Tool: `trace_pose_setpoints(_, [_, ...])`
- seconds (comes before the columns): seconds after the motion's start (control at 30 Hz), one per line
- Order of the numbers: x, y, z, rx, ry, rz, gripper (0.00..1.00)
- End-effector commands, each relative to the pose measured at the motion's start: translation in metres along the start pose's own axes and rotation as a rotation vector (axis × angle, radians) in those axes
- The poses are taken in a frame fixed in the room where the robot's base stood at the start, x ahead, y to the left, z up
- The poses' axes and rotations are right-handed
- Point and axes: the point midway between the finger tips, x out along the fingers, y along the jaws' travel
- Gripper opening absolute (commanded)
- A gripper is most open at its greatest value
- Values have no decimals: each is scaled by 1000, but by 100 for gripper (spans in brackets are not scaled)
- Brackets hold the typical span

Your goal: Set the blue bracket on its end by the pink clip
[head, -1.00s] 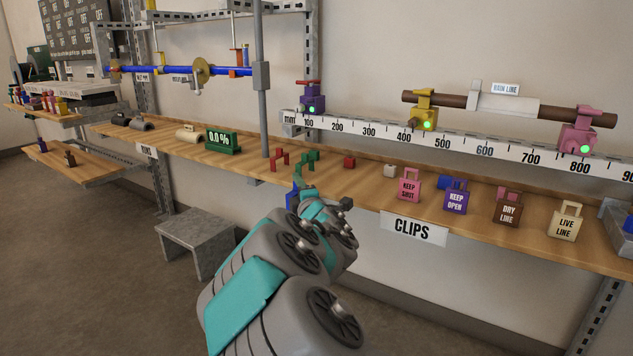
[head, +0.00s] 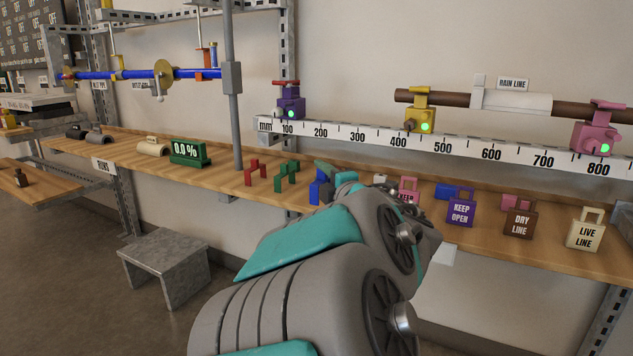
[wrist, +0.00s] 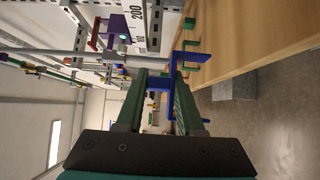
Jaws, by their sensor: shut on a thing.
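My gripper (head: 324,176) is over the front part of the wooden shelf, with its green fingers shut on the blue bracket (head: 319,192). In the wrist view the blue bracket (wrist: 187,57) sticks out beyond the fingertips (wrist: 160,82) with angled ends. I cannot tell whether it touches the shelf. A low pink block (head: 515,201), which looks like the pink clip, lies at the right, partly hidden behind the brown DRY LINE padlock. A pink padlock tag (head: 409,186) is closer, mostly hidden by my arm.
A red bracket (head: 255,171) and a green bracket (head: 286,176) stand left of my gripper. Purple KEEP OPEN (head: 460,211), brown DRY LINE (head: 519,221) and cream LIVE LINE (head: 586,234) padlocks line the shelf front. A blue block (head: 447,190) sits behind. A ruler (head: 450,148) runs along the wall.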

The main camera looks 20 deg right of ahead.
Motion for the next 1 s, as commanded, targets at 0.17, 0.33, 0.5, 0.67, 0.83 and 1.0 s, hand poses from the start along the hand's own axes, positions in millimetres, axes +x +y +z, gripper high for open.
trace_pose_setpoints(0.17, [34,-4,10,0,3,-1,0])
trace_pose_setpoints(0.33, [63,-6,21,-1,0,-1,0])
trace_pose_setpoints(0.5, [91,-8,30,0,2,1,0])
trace_pose_setpoints(0.67, [111,-11,37,0,0,-1,0])
trace_pose_setpoints(0.83, [119,-11,40,-2,-1,1,0])
trace_pose_setpoints(1.0, [126,-19,42,0,-1,-1,0])
